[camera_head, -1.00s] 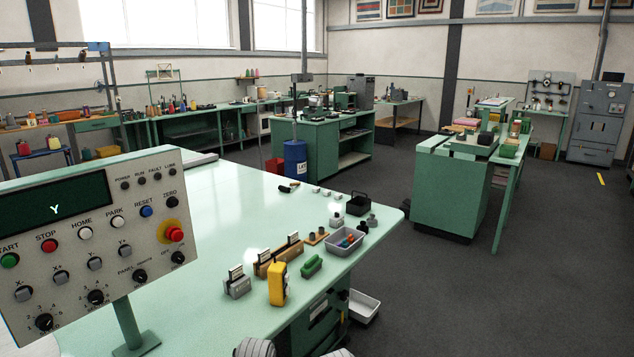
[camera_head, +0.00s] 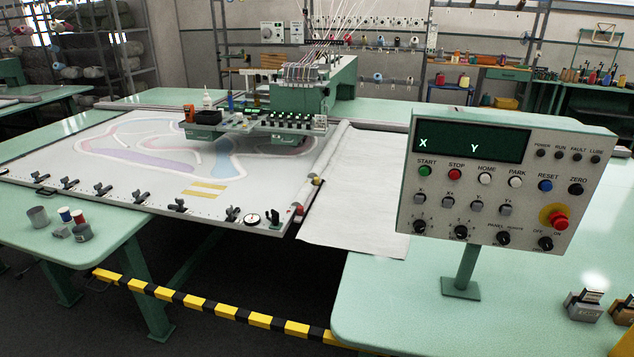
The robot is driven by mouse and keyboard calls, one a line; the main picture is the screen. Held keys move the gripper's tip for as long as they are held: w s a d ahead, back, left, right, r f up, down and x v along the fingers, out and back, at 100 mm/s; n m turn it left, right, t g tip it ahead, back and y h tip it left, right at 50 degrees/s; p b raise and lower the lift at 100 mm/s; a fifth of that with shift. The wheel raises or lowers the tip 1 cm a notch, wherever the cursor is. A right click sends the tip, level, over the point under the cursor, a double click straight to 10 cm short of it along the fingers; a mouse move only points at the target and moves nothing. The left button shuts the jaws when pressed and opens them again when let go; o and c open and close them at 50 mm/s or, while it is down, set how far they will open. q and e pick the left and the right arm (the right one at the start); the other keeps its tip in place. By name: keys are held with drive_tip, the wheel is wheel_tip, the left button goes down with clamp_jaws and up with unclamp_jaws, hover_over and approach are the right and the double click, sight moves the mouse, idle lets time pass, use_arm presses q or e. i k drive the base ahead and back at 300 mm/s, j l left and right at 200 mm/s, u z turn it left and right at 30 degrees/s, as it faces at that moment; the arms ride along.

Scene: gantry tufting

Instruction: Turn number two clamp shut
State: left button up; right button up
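A row of small black clamps runs along the near edge of the white stretched cloth (camera_head: 130,125). One clamp (camera_head: 40,178) is at the far left, others stand in the middle, such as this clamp (camera_head: 102,190) and this clamp (camera_head: 141,197), and another clamp (camera_head: 232,214) is near the right corner. No numbers can be read on them, so I cannot tell which is number two. Their handles are too small to tell open from shut. Neither of my grippers is in view.
A control panel (camera_head: 500,185) stands on the green table (camera_head: 400,300) at right. A yellow-black striped bar (camera_head: 200,306) crosses the gap before the frame.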

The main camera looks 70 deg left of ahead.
sight(180, 201)
drive_tip(key=u, duration=3.2)
drive_tip(key=i+z, duration=0.15)
drive_tip(key=z, duration=0.45)
drive_tip(key=i+j+z, duration=0.55)
drive_tip(key=j, duration=0.4)
drive_tip(key=i+j, duration=0.6)
drive_tip(key=j, duration=0.2)
drive_tip(key=z, duration=0.05)
